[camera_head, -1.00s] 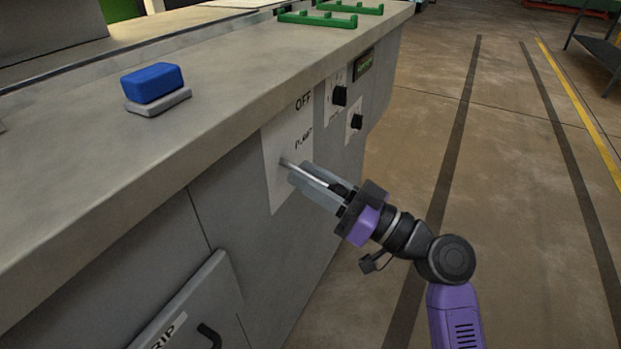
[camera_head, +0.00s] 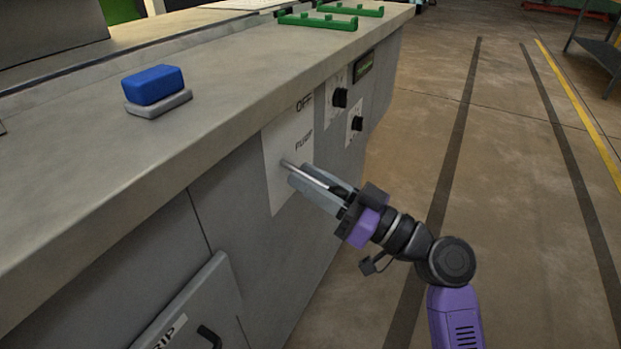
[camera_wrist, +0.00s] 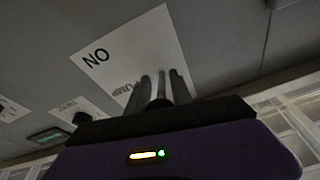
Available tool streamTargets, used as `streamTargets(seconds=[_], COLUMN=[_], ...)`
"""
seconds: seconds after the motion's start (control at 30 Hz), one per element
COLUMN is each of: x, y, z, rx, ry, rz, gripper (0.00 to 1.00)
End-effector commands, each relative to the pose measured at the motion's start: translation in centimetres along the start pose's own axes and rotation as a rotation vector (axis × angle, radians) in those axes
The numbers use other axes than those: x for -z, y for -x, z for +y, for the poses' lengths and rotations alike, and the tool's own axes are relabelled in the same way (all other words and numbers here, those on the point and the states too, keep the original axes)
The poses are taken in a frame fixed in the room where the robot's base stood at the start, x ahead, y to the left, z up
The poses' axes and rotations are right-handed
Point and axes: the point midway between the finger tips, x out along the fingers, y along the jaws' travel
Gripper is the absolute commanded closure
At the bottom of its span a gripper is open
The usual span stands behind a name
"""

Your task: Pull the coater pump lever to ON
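The coater pump lever (camera_head: 304,172) is a thin metal rod sticking out of a white label plate (camera_head: 285,145) on the grey machine's front. The plate reads OFF at its top and PUMP below. The wrist view shows the plate upside down, with the ON lettering (camera_wrist: 96,58) uncovered. My gripper (camera_head: 308,183) is at the lever, its two grey fingers on either side of the rod. In the wrist view the rod (camera_wrist: 161,86) stands between the fingers with narrow gaps showing, so the gripper looks open around it. Contact with the rod cannot be told.
Two black knobs (camera_head: 340,97) and a small display (camera_head: 363,66) are farther along the front. A blue block on a grey base (camera_head: 153,88) and green frames (camera_head: 317,20) are on top. A hinged panel with a black handle (camera_head: 209,336) is lower left.

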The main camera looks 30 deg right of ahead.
Motion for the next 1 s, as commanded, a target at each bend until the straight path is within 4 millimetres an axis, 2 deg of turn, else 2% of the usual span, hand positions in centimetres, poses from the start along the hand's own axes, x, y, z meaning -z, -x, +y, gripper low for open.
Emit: streamTargets(seconds=[0.03, 0.1, 0.13, 0.47, 0.57, 0.8, 1.0], x=[-0.1, 0.0, 0.0, 0.0, 0.0, 0.0, 0.0], y=[-0.1, -0.1, -0.1, 0.1, 1.0, 4.9, 7.2], z=[0.1, 0.1, 0.1, 0.1, 0.1, 0.1, 0.1], rx=[-0.002, -0.001, -0.001, -0.001, -0.003, -0.004, -0.001], ry=[0.000, 0.000, 0.000, 0.000, -0.001, -0.001, -0.001], rz=[-0.001, -0.001, 0.000, 0.000, 0.000, -0.001, -0.001], gripper=[0.71, 0.57, 0.55, 0.55, 0.55, 0.55, 0.55])
